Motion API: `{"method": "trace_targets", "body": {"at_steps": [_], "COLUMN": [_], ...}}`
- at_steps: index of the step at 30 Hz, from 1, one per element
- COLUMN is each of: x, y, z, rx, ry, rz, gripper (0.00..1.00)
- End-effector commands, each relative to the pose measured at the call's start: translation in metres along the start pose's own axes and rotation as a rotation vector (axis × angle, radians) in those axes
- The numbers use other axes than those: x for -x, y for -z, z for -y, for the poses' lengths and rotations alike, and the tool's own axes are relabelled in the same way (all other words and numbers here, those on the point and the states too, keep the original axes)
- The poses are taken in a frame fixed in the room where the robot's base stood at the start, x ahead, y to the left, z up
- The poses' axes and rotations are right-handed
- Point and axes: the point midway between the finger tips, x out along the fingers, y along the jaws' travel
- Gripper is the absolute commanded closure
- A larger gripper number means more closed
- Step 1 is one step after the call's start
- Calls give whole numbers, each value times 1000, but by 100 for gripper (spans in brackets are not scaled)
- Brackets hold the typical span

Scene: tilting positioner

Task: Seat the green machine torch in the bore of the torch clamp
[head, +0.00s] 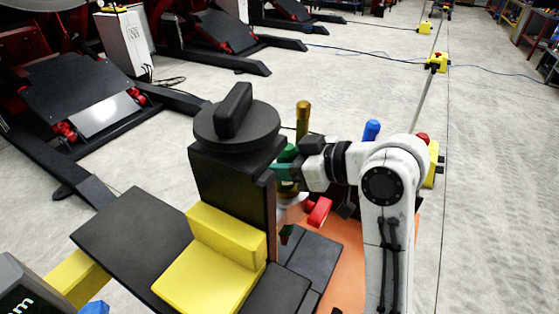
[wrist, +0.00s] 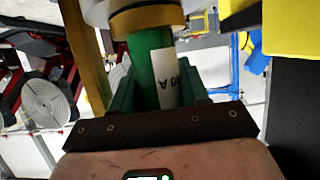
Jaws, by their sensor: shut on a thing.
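The green machine torch (wrist: 150,65) is between my gripper's fingers in the wrist view. It has a white label and a brass-coloured collar at the top of the picture. In the head view its green body (head: 288,155) shows in part beside the dark column. My gripper (head: 286,172) is shut on it; its dark green fingers also show in the wrist view (wrist: 156,92). A red lever (head: 319,212) shows below the gripper. I cannot tell for sure whether it belongs to the torch clamp. The clamp's bore is not clearly visible.
A dark column with a round, knobbed top (head: 237,122) stands just left of my gripper. A yellow angle block (head: 225,245) sits before it. A brass-coloured post (head: 303,118) rises close behind the gripper. A blue-topped thing (head: 372,130) stands behind my arm. Open floor lies beyond.

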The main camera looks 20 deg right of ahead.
Motion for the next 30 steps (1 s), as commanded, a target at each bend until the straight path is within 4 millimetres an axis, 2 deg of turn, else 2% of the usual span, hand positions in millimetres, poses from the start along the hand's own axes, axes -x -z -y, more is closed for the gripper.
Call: {"method": "trace_targets", "body": {"at_steps": [3,4,6,17,23,30], "x": [-1,-1,-1,4,35,90], "y": [-1,-2,-2,0,0,0], "z": [0,0,0,0,-1,-2], "rx": [1,0,0,-1,1,1], "ry": [-1,0,0,-1,-5,-6], "rz": [-4,0,0,0,-2,-3], "gripper": [100,53,46,45,45,45]}}
